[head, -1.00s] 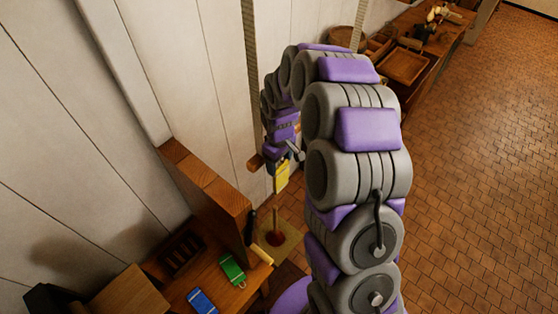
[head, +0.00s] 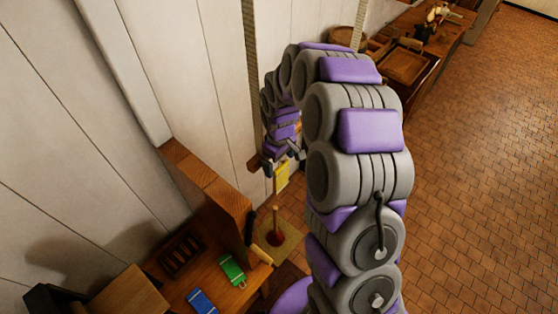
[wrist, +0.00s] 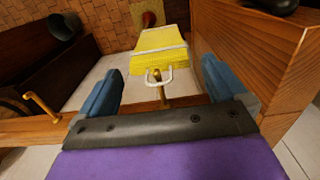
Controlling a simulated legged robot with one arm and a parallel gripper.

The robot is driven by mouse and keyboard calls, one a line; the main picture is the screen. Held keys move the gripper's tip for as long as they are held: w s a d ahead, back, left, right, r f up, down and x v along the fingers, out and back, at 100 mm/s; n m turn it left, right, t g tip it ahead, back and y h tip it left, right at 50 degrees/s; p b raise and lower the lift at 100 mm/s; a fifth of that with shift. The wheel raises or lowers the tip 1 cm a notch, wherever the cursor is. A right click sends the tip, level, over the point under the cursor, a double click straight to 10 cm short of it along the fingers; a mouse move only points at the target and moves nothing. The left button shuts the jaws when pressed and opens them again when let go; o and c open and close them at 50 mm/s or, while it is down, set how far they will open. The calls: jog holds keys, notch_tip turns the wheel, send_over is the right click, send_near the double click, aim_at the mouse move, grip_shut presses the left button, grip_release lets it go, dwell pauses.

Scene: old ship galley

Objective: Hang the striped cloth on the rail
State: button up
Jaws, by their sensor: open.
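The yellow cloth (wrist: 158,48) has pale stripes and a white loop (wrist: 152,77) at its near end. In the wrist view the loop is at a brass peg (wrist: 158,92) on the wooden rail (wrist: 35,131); it appears to be around the peg. My gripper (wrist: 158,88) is open, its blue-grey fingers apart on either side of the loop and peg, with no visible contact with the cloth. In the head view the cloth (head: 283,176) hangs just below my gripper (head: 282,160), and my arm hides part of the area.
Another brass peg (wrist: 40,108) is free on the left. A wooden panel (wrist: 245,45) stands close on the right. A green item (head: 232,269) and a blue item (head: 201,301) lie on the table (head: 256,287). Open tiled floor (head: 480,170) is on the right.

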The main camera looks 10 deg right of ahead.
notch_tip(320, 180, up, 17)
jog(key=b, duration=0.2)
jog(key=s+f+m+b, duration=0.2)
jog(key=s+f+b, duration=0.4)
jog(key=s, duration=0.5)
jog(key=s+f+m+g+b, duration=0.1)
jog(key=s+f+m+b, duration=0.1)
jog(key=s+f+b, duration=0.5)
jog(key=s+f+m+b, duration=0.3)
jog(key=s+f+b, duration=0.3)
jog(key=s, duration=1.1)
jog(key=shift+s+d+f+g, duration=0.2)
jog(key=shift+d+f+g, duration=0.15)
jog(key=shift+g, duration=0.05)
